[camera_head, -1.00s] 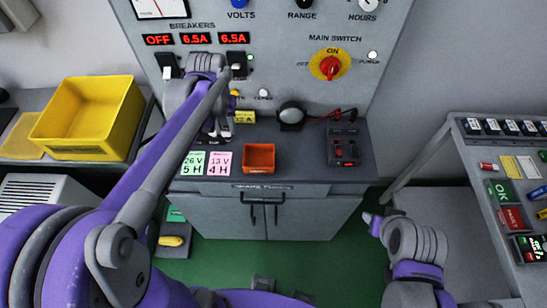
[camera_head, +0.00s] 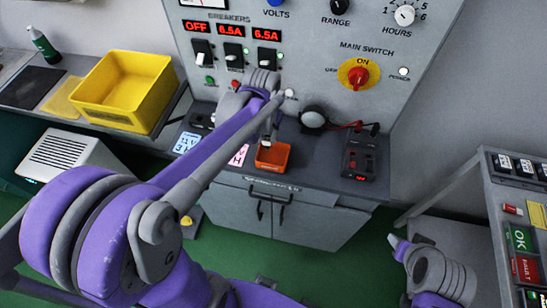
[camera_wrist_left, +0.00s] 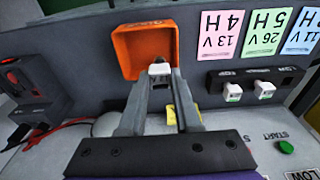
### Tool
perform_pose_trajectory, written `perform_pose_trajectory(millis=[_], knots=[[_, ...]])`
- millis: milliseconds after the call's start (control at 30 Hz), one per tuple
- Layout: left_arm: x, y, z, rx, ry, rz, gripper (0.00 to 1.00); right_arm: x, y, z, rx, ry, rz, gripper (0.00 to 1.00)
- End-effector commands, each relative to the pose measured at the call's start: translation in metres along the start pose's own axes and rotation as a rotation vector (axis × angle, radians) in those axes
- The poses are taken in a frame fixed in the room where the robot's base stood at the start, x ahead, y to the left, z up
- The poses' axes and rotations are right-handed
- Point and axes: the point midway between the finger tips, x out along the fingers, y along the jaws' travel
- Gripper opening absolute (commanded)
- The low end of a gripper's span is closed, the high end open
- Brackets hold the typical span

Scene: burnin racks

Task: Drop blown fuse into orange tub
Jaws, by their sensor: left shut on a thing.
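The orange tub (camera_head: 286,158) sits on the bench top at the foot of the panel, open side up. My left gripper (camera_head: 267,137) is above it, with the arm reaching in from the left. In the left wrist view its jaws (camera_wrist_left: 160,84) are shut on a small fuse with a pale end (camera_wrist_left: 158,68). The fuse shows against the inside of the tub (camera_wrist_left: 138,42); its lower part is hidden between the fingers. My right gripper (camera_head: 397,243) is low at the right, away from the bench; its jaws cannot be made out.
A black holder with white fuses (camera_wrist_left: 252,82) is near the tub, beside coloured cards (camera_wrist_left: 222,34). A yellow bin (camera_head: 125,90) is at the left, a side table (camera_head: 488,200) at the right.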

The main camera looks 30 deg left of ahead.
Motion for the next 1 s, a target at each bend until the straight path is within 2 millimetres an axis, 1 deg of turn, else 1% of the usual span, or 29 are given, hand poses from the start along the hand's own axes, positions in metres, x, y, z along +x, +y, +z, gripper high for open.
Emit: perform_pose_trajectory(millis=[33, 200, 333, 567, 600, 733, 767, 1000], knots=[[0.012, 0.0, 0.004, 0.0, -0.005, -0.001, 0.0, 0.006, 0.0, 0.009, 0.0, -0.009, 0.0, 0.5], [0.029, 0.0, 0.005, 0.0, -0.004, -0.001, 0.0, 0.015, 0.0, 0.021, 0.0, -0.02, 0.0, 0.5], [0.034, 0.0, 0.005, 0.0, -0.002, 0.0, 0.0, 0.017, 0.0, 0.023, 0.0, -0.023, 0.0, 0.5], [0.033, 0.0, 0.004, 0.0, 0.0, 0.0, 0.0, 0.016, 0.0, 0.022, 0.0, -0.022, 0.0, 0.5], [0.033, 0.0, 0.004, 0.0, 0.0, 0.0, 0.39, 0.016, 0.0, 0.022, 0.0, -0.022, 0.0, 0.5], [0.033, 0.0, 0.004, 0.0, -0.001, 0.0, 0.62, 0.016, 0.0, 0.022, 0.0, -0.022, 0.0, 0.5], [0.033, 0.0, 0.004, 0.0, -0.001, 0.0, 0.66, 0.016, 0.0, 0.022, 0.0, -0.022, 0.0, 0.5], [0.033, 0.0, 0.004, 0.0, -0.001, 0.0, 0.66, 0.016, 0.0, 0.022, 0.0, -0.022, 0.0, 0.5]])
